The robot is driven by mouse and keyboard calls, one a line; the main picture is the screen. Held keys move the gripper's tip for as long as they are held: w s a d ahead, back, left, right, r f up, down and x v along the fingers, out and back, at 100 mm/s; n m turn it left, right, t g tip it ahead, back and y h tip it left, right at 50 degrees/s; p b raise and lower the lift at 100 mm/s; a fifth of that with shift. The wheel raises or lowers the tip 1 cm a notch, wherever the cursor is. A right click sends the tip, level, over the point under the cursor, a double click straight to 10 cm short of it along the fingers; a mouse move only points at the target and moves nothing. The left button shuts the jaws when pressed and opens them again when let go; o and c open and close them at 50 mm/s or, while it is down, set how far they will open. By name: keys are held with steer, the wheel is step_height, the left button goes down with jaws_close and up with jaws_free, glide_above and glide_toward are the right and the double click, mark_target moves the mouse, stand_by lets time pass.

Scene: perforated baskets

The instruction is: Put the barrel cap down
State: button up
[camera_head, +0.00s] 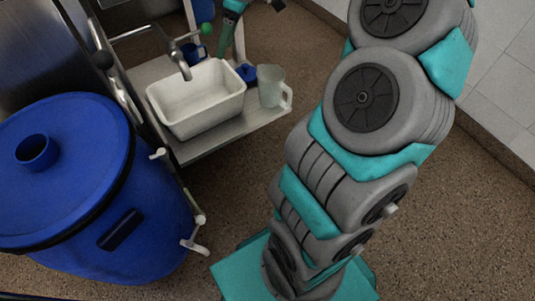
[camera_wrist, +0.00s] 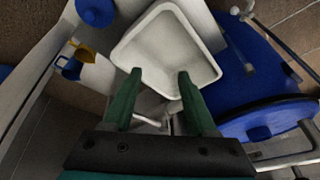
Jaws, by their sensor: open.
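A small blue cap (camera_head: 246,73), which looks like the barrel cap, lies on the steel shelf between the white basin and the clear jug. A round blue thing at the upper left of the wrist view (camera_wrist: 96,12) may be the same cap. My gripper (camera_wrist: 159,74) is open, with nothing between its green fingers; the white basin shows beyond them. In the head view my gripper is partly visible at the top, behind the cap. The large blue barrel (camera_head: 70,215) stands at left, with a round raised opening (camera_head: 36,152) on its lid.
The white basin (camera_head: 197,98) stands on the shelf (camera_head: 240,125) under a metal faucet (camera_head: 180,62). A clear jug (camera_head: 271,88) stands near the shelf's right end. A blue mug (camera_head: 193,52) is behind the basin. Pipes and valves run beside the barrel.

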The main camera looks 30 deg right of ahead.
steer(key=s+a+m+g+h, duration=0.1)
steer(key=s+a, duration=0.3)
steer(key=s, duration=0.2)
steer(key=s+a+m+g, duration=0.1)
steer(key=s+a, duration=0.3)
steer(key=s, duration=0.3)
steer(key=s+f+m+g+h, duration=0.1)
steer(key=s+f+m, duration=0.2)
steer(key=s, duration=0.6)
steer(key=s+f+m+h, duration=0.1)
steer(key=s+f+m, duration=0.3)
steer(key=s, duration=0.6)
steer(key=shift+a+g, duration=0.15)
steer(key=shift+g, duration=0.25)
steer(key=shift+s+f, duration=0.1)
